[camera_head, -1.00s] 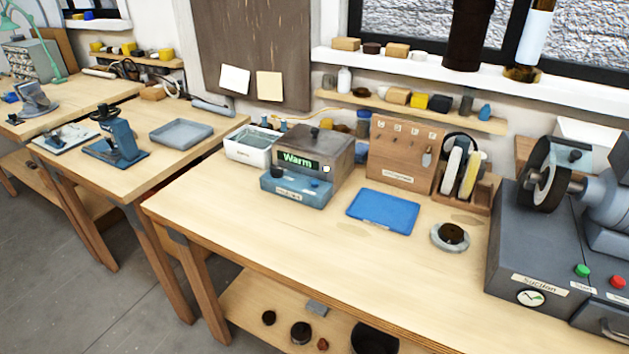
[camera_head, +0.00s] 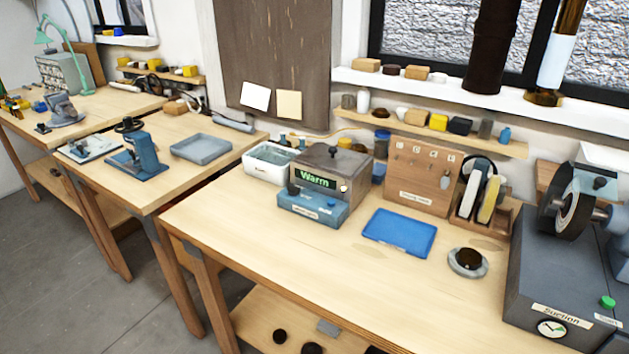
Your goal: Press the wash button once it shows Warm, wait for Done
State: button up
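The washer (camera_head: 331,172) is a grey-brown box with a dark knob on its lid and a blue base (camera_head: 312,208). It stands at the back of the near workbench. Its display (camera_head: 315,178) reads "Warm" in green letters. A small light round button (camera_head: 344,188) sits on its front, right of the display. A dark knob (camera_head: 292,189) is at the left of the front. The small label on the blue base is too small to read. My gripper is not in view.
A blue tray (camera_head: 400,233) lies right of the washer, and a white basin (camera_head: 268,164) stands left of it. A wooden tool board (camera_head: 422,178), a round dish (camera_head: 467,264) and a grinder-like machine (camera_head: 560,260) are farther right. The bench front is clear.

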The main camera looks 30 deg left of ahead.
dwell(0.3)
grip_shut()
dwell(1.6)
